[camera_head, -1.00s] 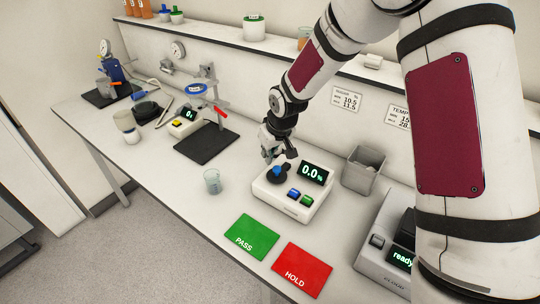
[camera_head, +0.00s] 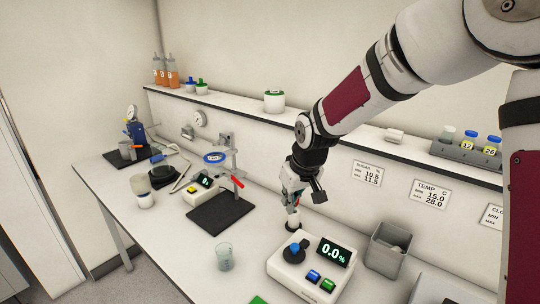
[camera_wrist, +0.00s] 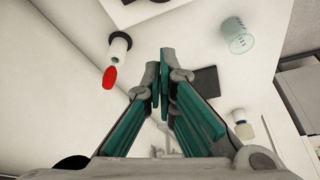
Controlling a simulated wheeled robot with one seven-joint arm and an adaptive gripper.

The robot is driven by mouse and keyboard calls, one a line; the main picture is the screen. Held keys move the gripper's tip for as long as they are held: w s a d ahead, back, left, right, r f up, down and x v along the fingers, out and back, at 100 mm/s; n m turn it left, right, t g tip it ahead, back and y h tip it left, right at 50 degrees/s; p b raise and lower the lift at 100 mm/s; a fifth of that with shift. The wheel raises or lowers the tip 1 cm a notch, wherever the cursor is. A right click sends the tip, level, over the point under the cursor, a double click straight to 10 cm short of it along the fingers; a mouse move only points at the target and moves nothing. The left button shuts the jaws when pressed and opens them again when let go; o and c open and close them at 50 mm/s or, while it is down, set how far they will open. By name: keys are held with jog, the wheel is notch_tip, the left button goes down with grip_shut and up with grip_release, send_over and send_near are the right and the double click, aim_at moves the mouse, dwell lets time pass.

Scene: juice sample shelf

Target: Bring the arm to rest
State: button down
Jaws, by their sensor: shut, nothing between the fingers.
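My gripper (camera_head: 292,204) hangs from the arm behind the white meter with the 0.0% display (camera_head: 315,268). In the wrist view, its fingers (camera_wrist: 165,62) are shut with nothing between them. A small white holder with a dark top (camera_head: 293,222) stands just below the gripper in the head view. The wrist view shows this holder (camera_wrist: 119,44) with a red-ended item (camera_wrist: 109,77) sticking out, apart from the fingers.
A clear beaker (camera_head: 223,257) stands left of the meter, and a grey bin (camera_head: 388,247) right of it. A black-based stand (camera_head: 222,210) is farther left. The wall shelf (camera_head: 235,112) with bottles and jars runs behind the arm.

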jog(key=s+d+r+m, duration=0.1)
jog(key=s+d+r, duration=0.2)
jog(key=s, duration=0.7)
jog(key=s+d+r+m+t+h, duration=0.1)
jog(key=s+d+r+m, duration=0.1)
jog(key=s+d+r, duration=0.2)
jog(key=s+d+r+m+t, duration=0.1)
jog(key=s+d+r, duration=0.3)
jog(key=s+r, duration=0.4)
jog(key=s+m, duration=0.1)
jog(key=s, duration=0.6)
jog(key=shift+s+d+h, duration=0.15)
jog(key=shift+s+h, duration=0.15)
jog(key=shift+s, duration=0.05)
